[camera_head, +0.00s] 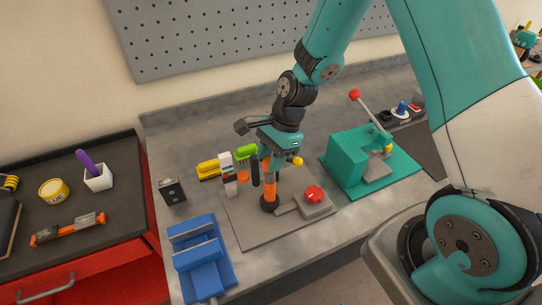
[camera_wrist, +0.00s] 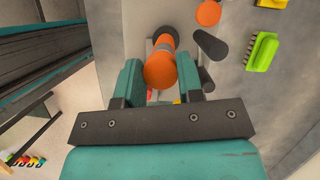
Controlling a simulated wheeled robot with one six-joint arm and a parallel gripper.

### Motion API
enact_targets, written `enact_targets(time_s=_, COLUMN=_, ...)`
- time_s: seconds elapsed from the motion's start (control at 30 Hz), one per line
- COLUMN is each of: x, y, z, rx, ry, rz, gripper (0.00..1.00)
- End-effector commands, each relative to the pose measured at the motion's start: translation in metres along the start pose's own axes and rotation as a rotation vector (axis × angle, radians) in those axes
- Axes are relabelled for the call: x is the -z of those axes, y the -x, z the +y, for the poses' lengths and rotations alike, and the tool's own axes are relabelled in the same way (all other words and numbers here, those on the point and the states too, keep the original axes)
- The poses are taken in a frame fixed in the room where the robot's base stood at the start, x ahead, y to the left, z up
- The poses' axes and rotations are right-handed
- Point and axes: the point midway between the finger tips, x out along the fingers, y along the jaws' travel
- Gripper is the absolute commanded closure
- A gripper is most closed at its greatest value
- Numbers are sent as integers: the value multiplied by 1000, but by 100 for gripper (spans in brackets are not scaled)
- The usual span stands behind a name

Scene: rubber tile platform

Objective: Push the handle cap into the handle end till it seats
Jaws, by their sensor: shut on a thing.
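My gripper (camera_head: 272,153) points down over the grey fixture plate (camera_head: 250,228). An orange handle (camera_head: 271,188) stands upright below it, with a dark collar at its foot. In the wrist view an orange rounded piece, which looks like the handle cap (camera_wrist: 160,70), sits between the two teal fingers (camera_wrist: 159,84). Beyond it are a grey band and more orange, in line with it. The fingers are shut on this orange piece. I cannot tell whether a gap is left between cap and handle end. The fingers and wrist partly hide the joint.
A red knob (camera_head: 314,193) on a grey block sits right of the handle. A dark upright cylinder (camera_wrist: 211,45) and a separate orange disc (camera_wrist: 208,13) stand close by. A green brush (camera_head: 247,152), blue vise (camera_head: 202,262) and teal press (camera_head: 347,165) surround the plate.

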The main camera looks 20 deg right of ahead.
Motion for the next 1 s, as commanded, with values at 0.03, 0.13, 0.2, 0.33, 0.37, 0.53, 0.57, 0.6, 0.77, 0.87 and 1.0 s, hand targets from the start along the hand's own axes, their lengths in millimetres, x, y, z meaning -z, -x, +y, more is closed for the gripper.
enact_targets(time_s=0.03, x=0, y=0, z=0, rx=0, ry=0, rz=0, gripper=94)
enact_targets(time_s=0.13, x=0, y=0, z=0, rx=0, ry=0, rz=0, gripper=94)
enact_targets(time_s=0.2, x=0, y=0, z=0, rx=0, ry=0, rz=0, gripper=94)
enact_targets(time_s=0.33, x=1, y=-2, z=0, rx=0, ry=0, rz=0, gripper=94)
enact_targets(time_s=0.37, x=1, y=-2, z=0, rx=0, ry=0, rz=0, gripper=94)
enact_targets(time_s=0.53, x=2, y=-4, z=0, rx=0, ry=0, rz=0, gripper=94)
enact_targets(time_s=0.57, x=2, y=-4, z=0, rx=0, ry=0, rz=0, gripper=94)
enact_targets(time_s=0.6, x=2, y=-4, z=0, rx=0, ry=0, rz=0, gripper=94)
enact_targets(time_s=0.77, x=2, y=-4, z=0, rx=0, ry=0, rz=0, gripper=50)
enact_targets(time_s=0.87, x=2, y=-4, z=0, rx=0, ry=0, rz=0, gripper=36)
enact_targets(time_s=1.0, x=2, y=-4, z=0, rx=0, ry=0, rz=0, gripper=36)
